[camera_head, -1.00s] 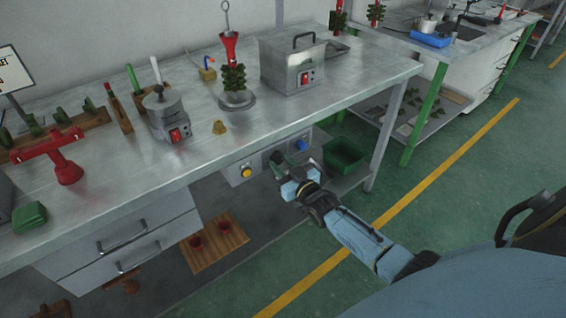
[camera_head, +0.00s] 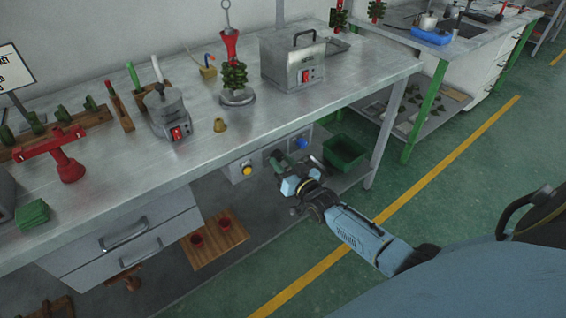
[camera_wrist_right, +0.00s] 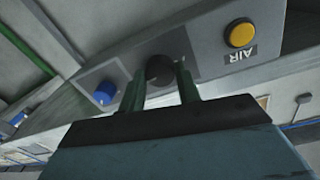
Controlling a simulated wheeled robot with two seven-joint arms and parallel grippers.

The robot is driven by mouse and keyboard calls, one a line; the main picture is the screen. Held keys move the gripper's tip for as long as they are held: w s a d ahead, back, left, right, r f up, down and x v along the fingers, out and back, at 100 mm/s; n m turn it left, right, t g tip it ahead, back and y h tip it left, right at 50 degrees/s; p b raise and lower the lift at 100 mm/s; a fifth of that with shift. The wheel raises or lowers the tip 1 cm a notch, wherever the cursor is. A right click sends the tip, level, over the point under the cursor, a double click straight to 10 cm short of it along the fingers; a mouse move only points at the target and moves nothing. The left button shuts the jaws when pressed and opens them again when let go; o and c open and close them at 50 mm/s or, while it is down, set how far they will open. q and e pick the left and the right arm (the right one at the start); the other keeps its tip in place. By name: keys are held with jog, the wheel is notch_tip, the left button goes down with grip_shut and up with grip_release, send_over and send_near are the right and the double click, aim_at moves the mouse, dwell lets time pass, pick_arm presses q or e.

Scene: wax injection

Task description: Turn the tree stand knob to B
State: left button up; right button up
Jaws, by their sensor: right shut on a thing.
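The black knob (camera_wrist_right: 160,70) sits on a grey control panel under the bench edge, between a yellow button and a blue knob. My right gripper (camera_wrist_right: 162,88) is shut on the black knob, with one green finger on each side of it in the right wrist view. In the head view my right gripper (camera_head: 279,162) reaches the panel from the lower right and largely hides the knob. No letter B is readable at the knob. A tree of dark green pieces (camera_head: 235,75) stands upright on a round base on the bench. My left gripper is not in view.
The yellow button (camera_wrist_right: 241,35) has an AIR label beside it. The blue knob (camera_wrist_right: 105,92) is on the other side. A green bin (camera_head: 344,152) stands near my right gripper under the bench (camera_head: 330,98). Open floor lies to the right.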

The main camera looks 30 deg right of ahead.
jog(key=o, duration=1)
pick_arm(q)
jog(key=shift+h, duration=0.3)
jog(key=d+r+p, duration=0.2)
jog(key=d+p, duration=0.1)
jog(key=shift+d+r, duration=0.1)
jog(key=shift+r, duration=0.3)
pick_arm(e)
jog(key=s, duration=1.3)
jog(key=shift+s+d, duration=0.1)
jog(key=shift+s, duration=0.1)
